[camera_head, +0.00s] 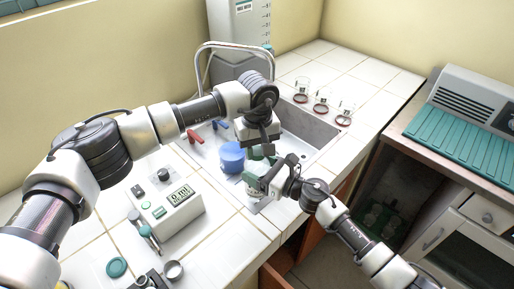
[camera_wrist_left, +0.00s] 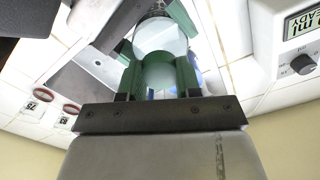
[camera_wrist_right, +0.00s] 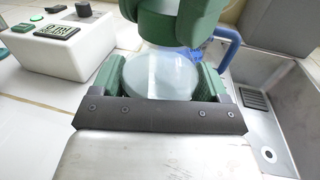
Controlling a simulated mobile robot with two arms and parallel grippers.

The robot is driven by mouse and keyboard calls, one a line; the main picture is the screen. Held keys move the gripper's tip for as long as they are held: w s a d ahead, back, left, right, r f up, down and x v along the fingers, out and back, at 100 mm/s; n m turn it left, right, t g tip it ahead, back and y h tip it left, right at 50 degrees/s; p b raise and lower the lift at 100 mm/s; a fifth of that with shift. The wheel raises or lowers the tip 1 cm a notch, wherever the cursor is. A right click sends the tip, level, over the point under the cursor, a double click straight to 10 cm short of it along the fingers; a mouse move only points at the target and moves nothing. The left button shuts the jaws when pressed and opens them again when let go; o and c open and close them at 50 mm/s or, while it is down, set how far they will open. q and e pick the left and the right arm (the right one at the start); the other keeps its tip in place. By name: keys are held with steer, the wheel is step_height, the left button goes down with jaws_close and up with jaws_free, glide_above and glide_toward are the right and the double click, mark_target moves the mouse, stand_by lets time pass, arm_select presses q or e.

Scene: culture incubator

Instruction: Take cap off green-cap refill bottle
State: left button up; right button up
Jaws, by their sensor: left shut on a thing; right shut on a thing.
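The refill bottle (camera_wrist_right: 158,78) is a pale, translucent round body between the green fingers of my right gripper (camera_wrist_right: 158,84), which is shut on it. Its white body also shows in the left wrist view (camera_wrist_left: 160,36). My left gripper (camera_head: 258,150) comes from above and is shut on a pale green piece, the cap (camera_wrist_left: 160,77), just over the bottle. In the right wrist view, the left gripper's dark green fingers (camera_wrist_right: 174,22) are right above the bottle. My fingers hide most of the cap, and I cannot tell whether cap and bottle still touch.
A blue container (camera_head: 232,158) stands close behind the bottle, and a steel sink (camera_head: 310,133) lies beyond. A white control box (camera_head: 168,205) is to the left. Several glass vessels with red rings (camera_head: 321,104) stand behind the sink. A teal disc (camera_head: 116,267) lies at front left.

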arm_select(q)
steer(key=n, duration=1.3)
steer(key=shift+n, duration=0.3)
steer(key=n, duration=0.7)
steer(key=shift+n, duration=0.3)
steer(key=n, duration=0.5)
steer(key=shift+n, duration=0.4)
steer(key=n, duration=0.5)
steer(key=shift+n, duration=0.3)
steer(key=n, duration=0.9)
steer(key=shift+r+n, duration=0.1)
steer(key=shift+n, duration=0.2)
steer(key=n, duration=0.4)
steer(key=shift+r, duration=0.15)
